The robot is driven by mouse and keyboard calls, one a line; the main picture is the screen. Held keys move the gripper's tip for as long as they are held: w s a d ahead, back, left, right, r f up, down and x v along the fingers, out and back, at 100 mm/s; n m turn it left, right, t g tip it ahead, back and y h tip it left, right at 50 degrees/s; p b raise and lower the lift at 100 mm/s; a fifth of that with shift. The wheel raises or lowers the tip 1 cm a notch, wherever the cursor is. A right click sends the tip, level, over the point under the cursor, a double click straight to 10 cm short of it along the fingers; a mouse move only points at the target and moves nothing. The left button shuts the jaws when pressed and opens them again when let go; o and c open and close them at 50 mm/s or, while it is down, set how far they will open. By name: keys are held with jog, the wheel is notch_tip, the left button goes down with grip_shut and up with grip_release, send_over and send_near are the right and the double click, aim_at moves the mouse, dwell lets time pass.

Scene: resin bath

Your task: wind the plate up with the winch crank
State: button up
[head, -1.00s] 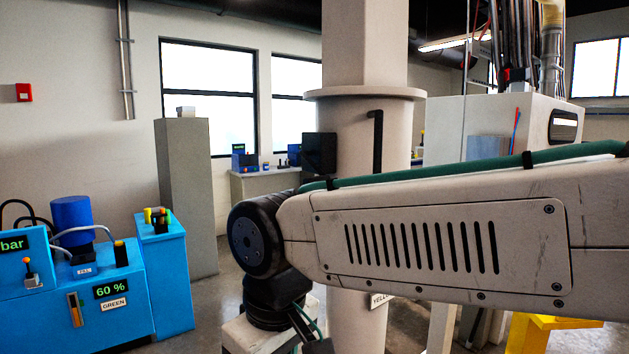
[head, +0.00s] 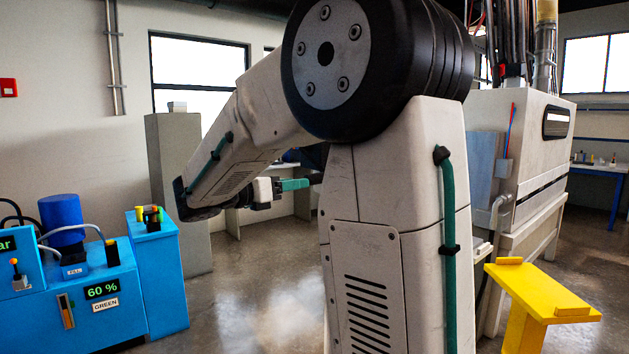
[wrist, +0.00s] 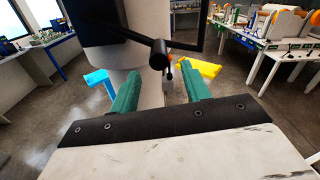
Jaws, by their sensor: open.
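The winch crank shows in the wrist view as a black arm with a round knob (wrist: 159,55) at its end. It reaches out from a dark box (wrist: 115,25) on a pale column (wrist: 150,92). My gripper (wrist: 160,72) has its two teal fingers spread apart with nothing between them. The knob appears ahead of the gap between the fingertips, apart from both. In the head view one teal finger (head: 294,184) shows left of my upright arm link, which hides the column and crank. I cannot make out the plate.
A blue console (head: 120,300) stands at left, with a grey pillar (head: 170,190) behind it. A yellow stand (head: 540,295) and a large pale cabinet (head: 535,150) are at right. Benches with equipment (wrist: 275,45) line the room. Open floor (head: 255,300) lies between console and arm.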

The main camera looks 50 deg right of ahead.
aim_at(315, 179)
jog(key=x, duration=0.7)
jog(key=shift+d+r, duration=0.2)
jog(key=shift+d, duration=0.05)
grip_shut()
